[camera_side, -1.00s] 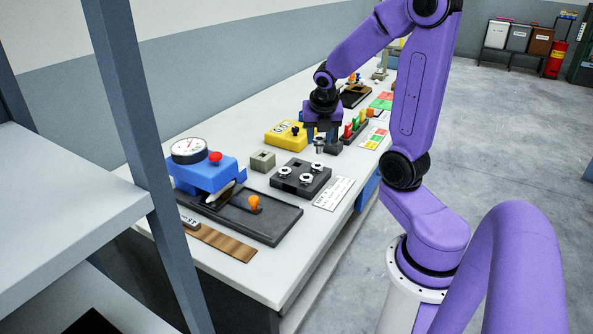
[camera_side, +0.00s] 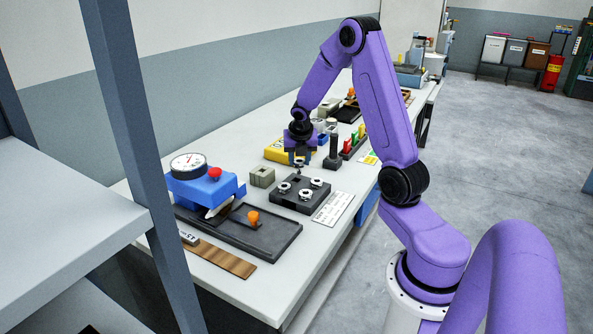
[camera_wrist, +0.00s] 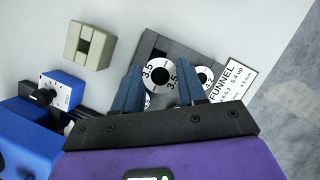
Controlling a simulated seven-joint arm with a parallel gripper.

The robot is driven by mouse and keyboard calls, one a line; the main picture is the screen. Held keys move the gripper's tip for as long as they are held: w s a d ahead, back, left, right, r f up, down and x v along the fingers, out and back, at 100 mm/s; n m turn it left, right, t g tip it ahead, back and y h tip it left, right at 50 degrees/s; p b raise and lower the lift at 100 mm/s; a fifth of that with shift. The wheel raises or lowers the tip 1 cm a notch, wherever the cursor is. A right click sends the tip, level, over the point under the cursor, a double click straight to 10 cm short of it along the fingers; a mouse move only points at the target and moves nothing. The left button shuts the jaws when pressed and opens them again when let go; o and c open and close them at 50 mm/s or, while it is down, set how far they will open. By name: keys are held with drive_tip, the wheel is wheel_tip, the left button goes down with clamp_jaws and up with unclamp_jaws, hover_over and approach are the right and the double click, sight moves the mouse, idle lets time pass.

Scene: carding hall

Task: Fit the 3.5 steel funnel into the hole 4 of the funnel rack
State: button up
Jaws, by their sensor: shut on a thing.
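My gripper (camera_side: 299,156) is shut on the 3.5 steel funnel (camera_side: 299,164) and holds it at the far side of the dark funnel rack (camera_side: 293,206). In the wrist view my gripper (camera_wrist: 160,82) has a blue finger on each side of the funnel's ring (camera_wrist: 159,61), which is marked 3.5. The rack (camera_wrist: 192,53) lies below it. Several other funnels sit in the rack, one of them (camera_wrist: 205,76) right of the held one. The funnel's stem and the hole beneath it are hidden, so I cannot tell whether it is in a hole.
A grey-beige block (camera_side: 262,177) stands left of the rack. A blue gauge device (camera_side: 205,187) and a black tray (camera_side: 275,238) are nearer the camera. A white label card (camera_side: 333,208) lies to the right. A yellow box (camera_side: 282,151) and a dark post (camera_side: 333,150) stand behind.

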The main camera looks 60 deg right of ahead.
drive_tip(key=shift+w+d+f, duration=0.25)
drive_tip(key=shift+w+f, duration=0.1)
drive_tip(key=shift+f, duration=0.2)
drive_tip(key=shift+w+d+f, duration=0.2)
drive_tip(key=shift+w+f, duration=0.15)
drive_tip(key=shift+f, duration=0.15)
drive_tip(key=shift+w+f, duration=0.1)
drive_tip(key=shift+f, duration=1.45)
drive_tip(key=shift+f, duration=0.35)
drive_tip(key=o, duration=1.1)
